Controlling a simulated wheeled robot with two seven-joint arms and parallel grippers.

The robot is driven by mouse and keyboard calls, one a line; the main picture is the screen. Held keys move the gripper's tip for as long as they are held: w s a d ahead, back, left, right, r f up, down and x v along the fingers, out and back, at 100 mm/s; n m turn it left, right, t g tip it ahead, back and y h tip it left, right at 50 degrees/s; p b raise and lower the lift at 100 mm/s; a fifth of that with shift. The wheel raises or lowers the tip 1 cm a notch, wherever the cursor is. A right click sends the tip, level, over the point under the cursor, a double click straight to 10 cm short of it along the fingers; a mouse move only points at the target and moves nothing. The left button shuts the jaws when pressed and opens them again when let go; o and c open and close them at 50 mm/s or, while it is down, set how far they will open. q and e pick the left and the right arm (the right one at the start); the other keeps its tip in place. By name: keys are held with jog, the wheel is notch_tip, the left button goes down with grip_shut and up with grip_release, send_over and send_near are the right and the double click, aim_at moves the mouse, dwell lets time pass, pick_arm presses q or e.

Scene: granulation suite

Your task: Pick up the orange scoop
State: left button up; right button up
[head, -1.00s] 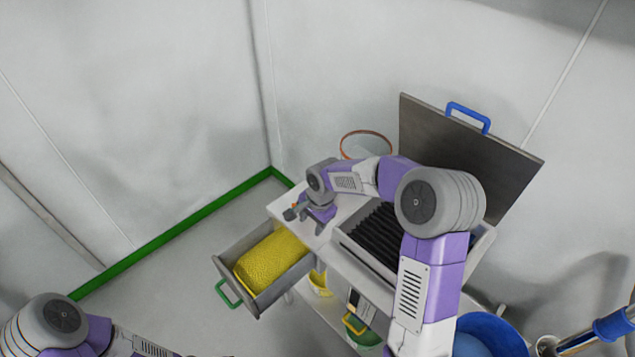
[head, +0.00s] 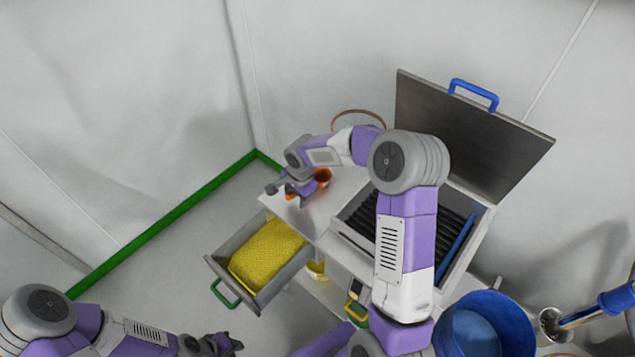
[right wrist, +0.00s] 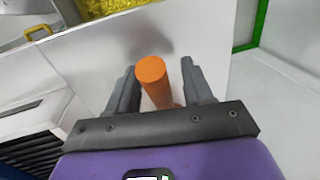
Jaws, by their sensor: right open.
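The orange scoop (head: 323,177) is on the white counter top, partly hidden by my right gripper. In the right wrist view its round orange handle (right wrist: 152,72) points up toward the camera, between the two dark fingers. My right gripper (head: 283,189) is open around the handle, with a gap visible on both sides in the right wrist view (right wrist: 160,85). My left gripper (head: 228,344) is low at the bottom edge of the head view, away from the scoop; its fingers are too small to read.
An open drawer with a green handle (head: 225,294) holds yellow granules (head: 268,252), left of the counter. Right of the scoop is a box of black ribs (head: 440,225) with its grey lid (head: 470,130) raised. A blue bucket (head: 482,325) stands at lower right.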

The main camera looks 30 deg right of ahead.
grip_shut()
dwell(0.4)
